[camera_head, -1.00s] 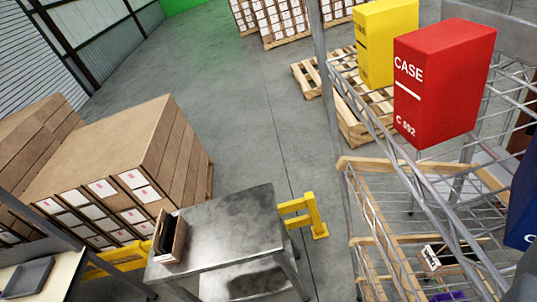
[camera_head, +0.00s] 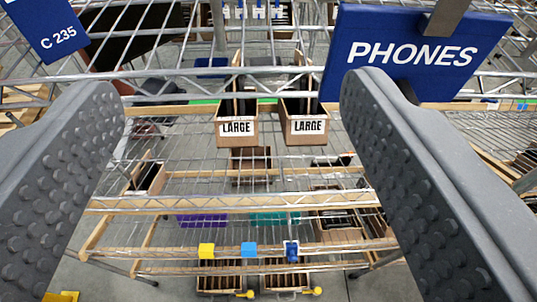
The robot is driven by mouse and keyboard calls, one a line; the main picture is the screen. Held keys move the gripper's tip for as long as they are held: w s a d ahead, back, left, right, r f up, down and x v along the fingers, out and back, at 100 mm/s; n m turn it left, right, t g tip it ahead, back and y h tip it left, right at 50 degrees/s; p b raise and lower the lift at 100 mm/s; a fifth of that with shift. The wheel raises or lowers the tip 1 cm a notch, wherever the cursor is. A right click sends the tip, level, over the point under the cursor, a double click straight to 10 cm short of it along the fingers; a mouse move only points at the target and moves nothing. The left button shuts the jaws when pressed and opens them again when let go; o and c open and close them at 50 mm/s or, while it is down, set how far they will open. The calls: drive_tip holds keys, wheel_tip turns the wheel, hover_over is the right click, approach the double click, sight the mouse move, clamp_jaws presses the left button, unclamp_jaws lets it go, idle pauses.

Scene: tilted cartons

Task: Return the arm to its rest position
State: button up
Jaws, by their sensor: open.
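My gripper (camera_head: 232,100) is open, with its two grey studded fingers at the left and right of the view. Nothing is between the fingers. Behind them stands a wire rack (camera_head: 180,83) with several levels. Two cartons marked LARGE, a left one (camera_head: 236,128) and a right one (camera_head: 305,127), sit tilted on the rack between the fingers in the picture. I cannot tell how far the fingertips are from the rack. The rest of the arm is out of view.
A blue PHONES sign (camera_head: 415,55) hangs at the upper right, partly behind the right finger. Lower levels hold a purple bin (camera_head: 202,220), a teal bin (camera_head: 275,218) and more cartons.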

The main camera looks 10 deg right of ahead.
wheel_tip(320, 180, down, 15)
drive_tip(key=b, duration=1.5)
drive_tip(key=shift+f, duration=0.1)
